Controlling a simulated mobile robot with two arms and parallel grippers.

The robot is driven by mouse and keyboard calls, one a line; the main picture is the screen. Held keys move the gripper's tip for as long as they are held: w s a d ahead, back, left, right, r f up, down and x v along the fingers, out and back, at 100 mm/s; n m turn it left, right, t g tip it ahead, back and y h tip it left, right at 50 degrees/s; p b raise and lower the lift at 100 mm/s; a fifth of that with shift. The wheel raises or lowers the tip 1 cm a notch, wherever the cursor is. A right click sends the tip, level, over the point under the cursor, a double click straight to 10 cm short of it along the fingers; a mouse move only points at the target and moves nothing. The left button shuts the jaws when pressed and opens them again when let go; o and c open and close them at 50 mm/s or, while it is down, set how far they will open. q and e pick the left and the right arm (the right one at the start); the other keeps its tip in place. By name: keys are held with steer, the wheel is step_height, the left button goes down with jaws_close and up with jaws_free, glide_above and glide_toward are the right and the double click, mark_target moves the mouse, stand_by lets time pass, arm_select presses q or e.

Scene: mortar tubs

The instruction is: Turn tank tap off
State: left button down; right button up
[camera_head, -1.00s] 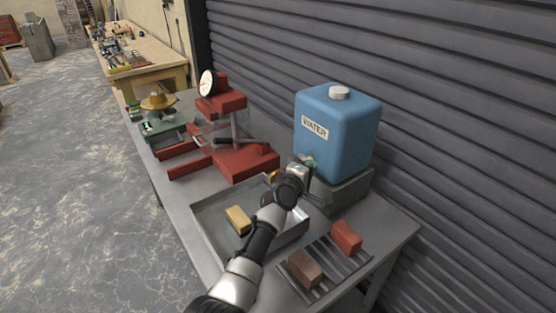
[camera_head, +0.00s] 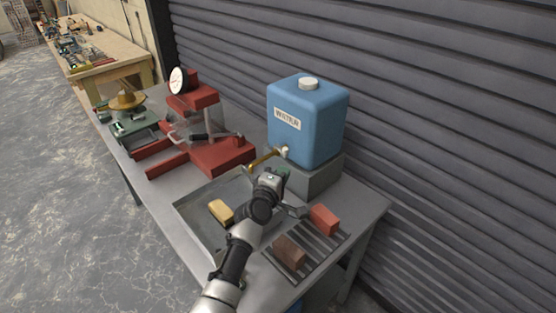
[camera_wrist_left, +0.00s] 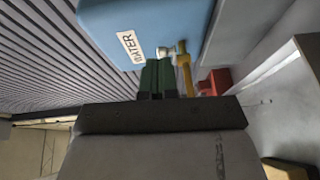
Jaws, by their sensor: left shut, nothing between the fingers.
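The blue water tank (camera_head: 306,125) has a white label and stands on a grey block at the back of the table. Its brass tap (camera_head: 264,159) sticks out at the tank's lower front, with the long lever pointing left. The tap also shows in the left wrist view (camera_wrist_left: 183,62), just right of the fingertips. My left gripper (camera_head: 283,171) is shut and empty, just below and in front of the tap; its green fingers show in the left wrist view (camera_wrist_left: 157,66). I cannot tell whether they touch the tap. My right gripper is not in view.
A grey tray (camera_head: 196,224) with a yellow block (camera_head: 221,211) lies under my arm. A rack (camera_head: 318,254) holds a red brick (camera_head: 324,218) and a brown brick (camera_head: 289,251). A red press (camera_head: 222,156) with a dial stands left of the tank.

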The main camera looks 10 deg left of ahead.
arm_select(q)
steer(key=shift+s+d+r+p, duration=0.1)
steer(key=shift+s+d+p, duration=0.25)
steer(key=shift+s, duration=0.55)
steer(key=shift+s+d+r+p, duration=0.1)
steer(key=shift+s+d+p, duration=0.15)
steer(key=shift+s, duration=0.6)
steer(key=shift+s+d+r+p, duration=0.1)
steer(key=shift+s+d+p, duration=0.25)
steer(key=shift+s, duration=0.55)
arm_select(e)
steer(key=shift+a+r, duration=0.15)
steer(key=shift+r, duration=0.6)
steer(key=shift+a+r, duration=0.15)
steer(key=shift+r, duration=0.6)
